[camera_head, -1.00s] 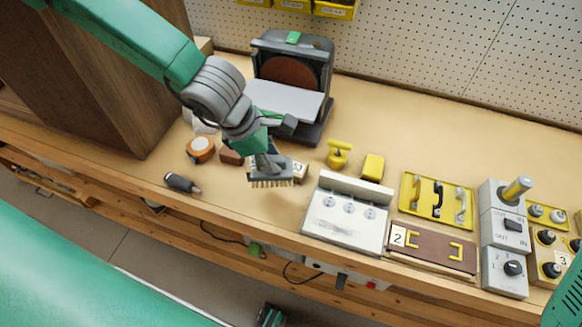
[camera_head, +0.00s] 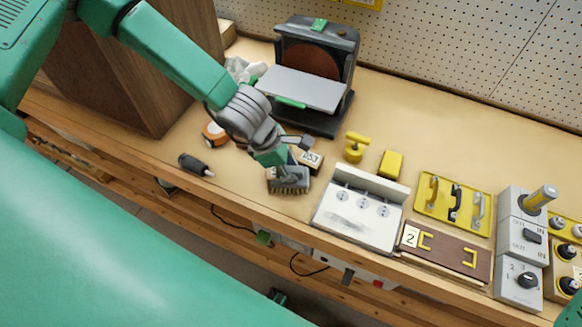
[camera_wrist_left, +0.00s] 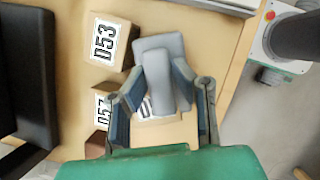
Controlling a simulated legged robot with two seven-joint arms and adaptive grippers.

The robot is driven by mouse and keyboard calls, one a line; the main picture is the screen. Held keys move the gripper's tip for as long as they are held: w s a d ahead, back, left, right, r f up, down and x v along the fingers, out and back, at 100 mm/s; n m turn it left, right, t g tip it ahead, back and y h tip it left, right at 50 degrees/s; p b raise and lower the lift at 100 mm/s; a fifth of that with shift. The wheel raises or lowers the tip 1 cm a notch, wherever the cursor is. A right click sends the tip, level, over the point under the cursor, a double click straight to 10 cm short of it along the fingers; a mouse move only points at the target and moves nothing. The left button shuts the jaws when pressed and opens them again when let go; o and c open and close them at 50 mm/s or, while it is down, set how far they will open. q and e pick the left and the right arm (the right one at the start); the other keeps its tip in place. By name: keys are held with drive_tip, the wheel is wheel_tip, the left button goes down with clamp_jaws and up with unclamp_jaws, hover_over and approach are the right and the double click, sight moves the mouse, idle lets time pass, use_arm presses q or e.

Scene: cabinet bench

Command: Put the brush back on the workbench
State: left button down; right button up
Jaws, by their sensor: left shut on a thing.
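The brush (camera_head: 289,182) is a grey block with a fringe of tan bristles along its lower side. My left gripper (camera_head: 284,168) is shut on it, over the front part of the workbench (camera_head: 255,203), left of the white box. The bristles point down at or just above the wood; I cannot tell whether they touch. In the left wrist view the brush's grey back and handle (camera_wrist_left: 157,72) lie between the two fingers of my left gripper (camera_wrist_left: 160,92), which hide part of it.
A block marked D53 (camera_head: 309,159) stands just behind the brush. A dark screwdriver (camera_head: 195,165) and an orange tape measure (camera_head: 214,134) lie to the left. The white box (camera_head: 361,212) is close on the right. A sander (camera_head: 318,65) stands behind.

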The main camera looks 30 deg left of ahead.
use_arm(q)
drive_tip(key=c, duration=1.3)
unclamp_jaws()
drive_tip(key=shift+c, duration=0.2)
drive_tip(key=shift+r, duration=0.1)
drive_tip(key=p+v, duration=0.2)
drive_tip(key=v, duration=1)
drive_tip(key=s+a+f+m+g+y, duration=0.1)
drive_tip(key=s+a+f+m+y, duration=0.1)
drive_tip(key=s+f+m, duration=0.5)
drive_tip(key=s+a+f+m+g+y, duration=0.1)
drive_tip(key=s+f+m, duration=0.6)
drive_tip(key=m, duration=0.9)
drive_tip(key=s+a, duration=0.1)
drive_tip(key=s, duration=0.2)
drive_tip(key=shift+s+a+m+y, duration=0.15)
drive_tip(key=shift+a+m+y, duration=0.05)
drive_tip(key=shift+m+y, duration=0.2)
drive_tip(key=shift+f, duration=0.15)
